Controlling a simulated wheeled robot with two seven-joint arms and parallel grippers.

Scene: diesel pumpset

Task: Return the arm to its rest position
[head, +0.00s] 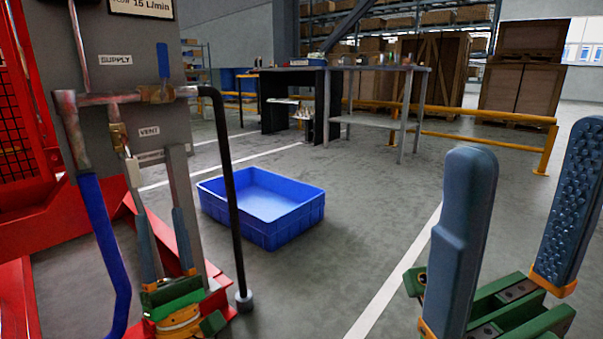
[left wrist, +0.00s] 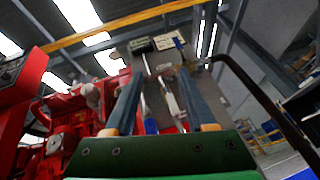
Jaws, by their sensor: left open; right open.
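My left gripper (head: 161,214) is at the lower left in the head view, with its two blue-grey fingers pointing up and apart. It stands in front of the grey panel (head: 100,45) with SUPPLY and VENT labels, below the pipework. In the left wrist view the fingers (left wrist: 161,72) frame the panel, with nothing clearly gripped between them. A blue-handled valve (head: 163,60) sits on the pipe above it. My right gripper (head: 530,140) is at the lower right, its fingers wide apart and empty, over open floor.
A black pipe (head: 226,170) hangs down close to the right of my left gripper. A blue hose (head: 103,240) hangs to its left. A blue crate (head: 270,228) stands on the floor in the middle. A workbench (head: 385,68) stands behind. Red machine frames are at the left.

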